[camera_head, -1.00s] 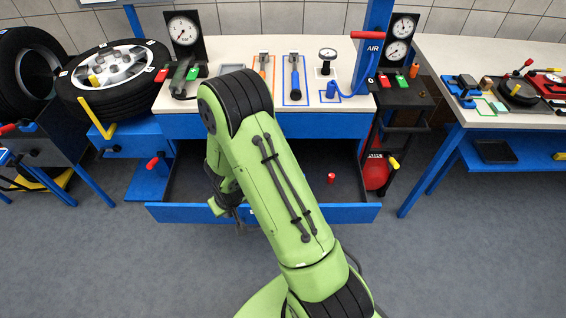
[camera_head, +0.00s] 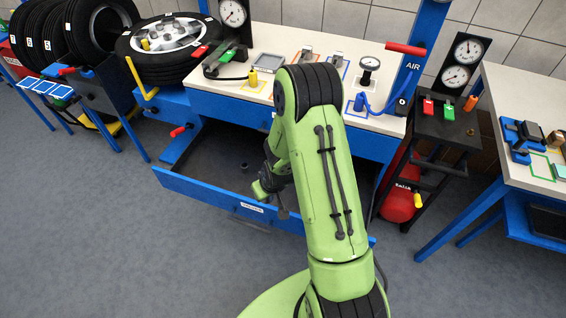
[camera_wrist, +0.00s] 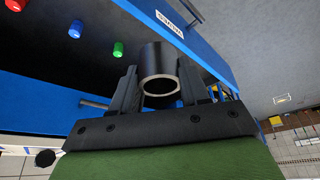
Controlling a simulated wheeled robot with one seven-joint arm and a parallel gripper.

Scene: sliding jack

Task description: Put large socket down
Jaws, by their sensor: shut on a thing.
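My gripper (camera_wrist: 158,82) is shut on a dark, hollow cylindrical socket (camera_wrist: 159,62), with one finger on each side and its open end facing the wrist camera. In the head view my gripper (camera_head: 281,208) hangs over the front part of the open blue drawer (camera_head: 195,190); the held socket cannot be made out clearly there. The drawer's front panel with a white label also shows in the wrist view (camera_wrist: 150,22), close beside the socket. I cannot tell whether the socket touches the drawer.
A small dark cylinder (camera_head: 244,167) stands in the drawer. Red (camera_wrist: 15,5), green (camera_wrist: 118,49) and blue (camera_wrist: 75,29) small pieces sit on its dark floor. The workbench (camera_head: 268,38) above holds gauges and tools. A black stand (camera_head: 440,125) is on the right.

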